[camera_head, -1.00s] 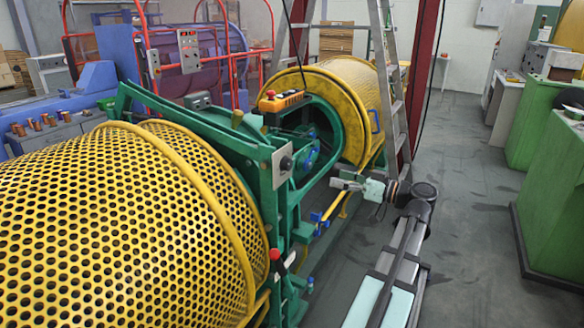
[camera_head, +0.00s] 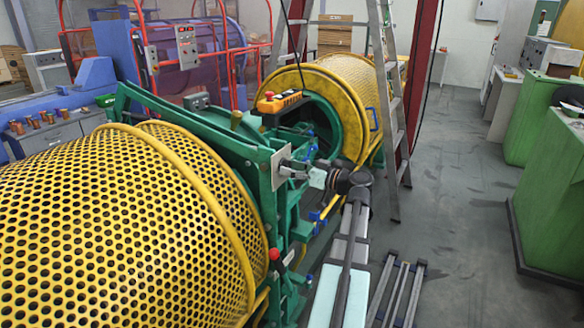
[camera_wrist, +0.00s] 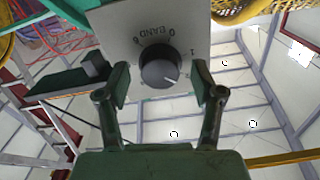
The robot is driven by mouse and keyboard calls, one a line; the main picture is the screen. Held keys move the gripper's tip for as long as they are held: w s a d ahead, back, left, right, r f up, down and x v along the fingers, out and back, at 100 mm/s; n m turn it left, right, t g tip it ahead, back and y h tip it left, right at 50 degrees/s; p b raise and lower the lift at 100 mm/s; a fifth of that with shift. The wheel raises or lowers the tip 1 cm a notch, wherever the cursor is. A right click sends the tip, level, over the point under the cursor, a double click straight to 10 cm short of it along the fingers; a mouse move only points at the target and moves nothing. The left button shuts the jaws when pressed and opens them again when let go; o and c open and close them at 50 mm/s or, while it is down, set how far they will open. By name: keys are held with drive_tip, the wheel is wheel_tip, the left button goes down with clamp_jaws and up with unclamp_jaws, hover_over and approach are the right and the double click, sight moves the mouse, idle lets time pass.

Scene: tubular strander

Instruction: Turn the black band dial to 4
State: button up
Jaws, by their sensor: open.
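The black band dial (camera_wrist: 158,70) is a round knob on a light grey panel (camera_wrist: 125,28), marked BAND upside down in the wrist view. Its white pointer line is at the knob's lower right in that view. My gripper (camera_wrist: 160,72) is open, one finger on each side of the dial, with gaps between fingers and knob. In the head view my gripper (camera_head: 287,170) is at the panel (camera_head: 277,180) on the green frame; the dial is hidden there.
A yellow perforated drum guard (camera_head: 110,220) stands left of the panel. A ladder (camera_head: 389,120) stands behind, to the right. The grey floor (camera_head: 470,220) at right is open.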

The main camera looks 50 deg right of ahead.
drive_tip(key=shift+w, duration=0.1)
drive_tip(key=c, duration=1.1)
drive_tip(key=shift+c, duration=0.2)
drive_tip(key=shift+m, duration=0.3)
drive_tip(key=m, duration=0.8)
drive_tip(key=shift+r+m, duration=0.15)
drive_tip(key=shift+m, duration=0.25)
drive_tip(key=m+p, duration=0.2)
drive_tip(key=m, duration=0.3)
drive_tip(key=shift+a+r+m+p, duration=0.1)
drive_tip(key=shift+m+p, duration=0.2)
drive_tip(key=m+p, duration=0.3)
drive_tip(key=m, duration=0.1)
drive_tip(key=shift+m, duration=0.4)
